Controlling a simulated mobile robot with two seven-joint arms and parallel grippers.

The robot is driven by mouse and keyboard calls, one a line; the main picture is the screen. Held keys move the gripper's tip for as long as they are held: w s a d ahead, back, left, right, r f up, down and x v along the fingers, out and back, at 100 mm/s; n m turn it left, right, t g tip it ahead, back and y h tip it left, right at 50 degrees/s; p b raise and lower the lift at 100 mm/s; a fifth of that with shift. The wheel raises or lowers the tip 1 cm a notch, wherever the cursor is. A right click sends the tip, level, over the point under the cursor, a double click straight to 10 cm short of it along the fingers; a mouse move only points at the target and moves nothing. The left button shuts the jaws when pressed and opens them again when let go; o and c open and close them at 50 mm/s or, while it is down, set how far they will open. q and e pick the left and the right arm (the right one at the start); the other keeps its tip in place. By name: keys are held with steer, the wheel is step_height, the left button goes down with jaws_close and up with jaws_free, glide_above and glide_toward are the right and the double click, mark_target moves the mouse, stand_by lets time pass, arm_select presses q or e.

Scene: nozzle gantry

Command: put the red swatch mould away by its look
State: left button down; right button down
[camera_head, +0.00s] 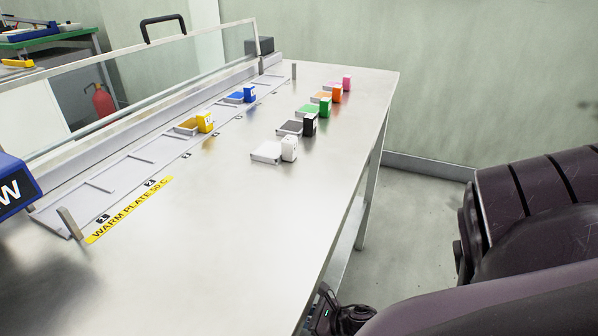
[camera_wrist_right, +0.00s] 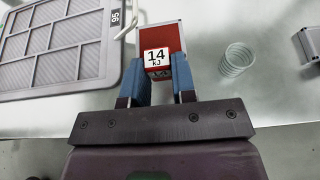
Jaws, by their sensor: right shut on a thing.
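My right gripper (camera_wrist_right: 160,84) is shut on that near end, with one blue fingertip on each side. The mould extends away from the fingers above a pale surface; I cannot tell whether it touches it. The head view shows no red mould. My left gripper is not in view.
The warm plate (camera_head: 72,203) holds a yellow mould (camera_head: 194,124) and a blue mould (camera_head: 240,96). A row of white (camera_head: 266,152), black, green, orange and pink moulds stands right of it.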

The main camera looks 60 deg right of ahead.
step_height(320, 180, down, 4)
steer(key=shift+s+f+b, duration=0.1)
steer(key=shift+b, duration=0.85)
steer(key=shift+f, duration=0.1)
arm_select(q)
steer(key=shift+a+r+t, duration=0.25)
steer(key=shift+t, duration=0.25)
arm_select(e)
steer(key=shift+f, duration=0.1)
steer(key=c, duration=0.9)
jaws_free()
